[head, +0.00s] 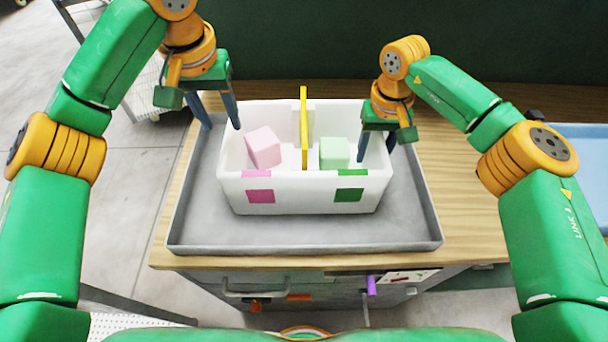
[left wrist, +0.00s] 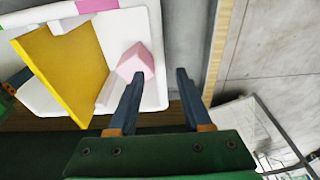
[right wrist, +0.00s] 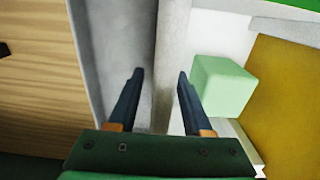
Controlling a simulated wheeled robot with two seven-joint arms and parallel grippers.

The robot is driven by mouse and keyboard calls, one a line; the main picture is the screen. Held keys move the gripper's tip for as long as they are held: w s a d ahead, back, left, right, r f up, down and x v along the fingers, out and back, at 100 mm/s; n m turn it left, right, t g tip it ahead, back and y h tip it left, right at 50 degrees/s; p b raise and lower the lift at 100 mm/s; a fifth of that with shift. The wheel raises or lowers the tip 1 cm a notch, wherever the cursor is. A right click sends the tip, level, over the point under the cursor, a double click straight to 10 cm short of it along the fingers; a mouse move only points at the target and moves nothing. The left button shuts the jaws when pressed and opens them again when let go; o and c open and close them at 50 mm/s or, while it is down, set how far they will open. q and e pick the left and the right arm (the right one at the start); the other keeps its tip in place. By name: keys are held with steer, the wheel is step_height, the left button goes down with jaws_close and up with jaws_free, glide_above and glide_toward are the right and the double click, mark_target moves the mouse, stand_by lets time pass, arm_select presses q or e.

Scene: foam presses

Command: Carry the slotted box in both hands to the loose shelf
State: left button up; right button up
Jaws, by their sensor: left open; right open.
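The slotted box (head: 305,205) is white, with a yellow divider (head: 304,125) upright in its middle and a pink and a green patch on its front. A pink block (head: 263,147) lies in its left compartment and a green block (head: 335,153) in its right. My left gripper (head: 221,126) is open at the left end wall; the wall's edge lies between its fingers in the left wrist view (left wrist: 160,73). My right gripper (head: 375,150) is open at the right end; the wall runs between its fingers in the right wrist view (right wrist: 160,73). I cannot identify the loose shelf.
The box stands in a grey tray (head: 300,237) with low walls, on a wooden-topped cabinet (head: 465,215). A blue surface (head: 585,150) is at the right edge. A metal rack (head: 75,20) stands at the upper left. Grey floor lies open to the left.

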step_height(320, 180, up, 12)
steer(key=shift+r, duration=0.1)
stand_by(0.6)
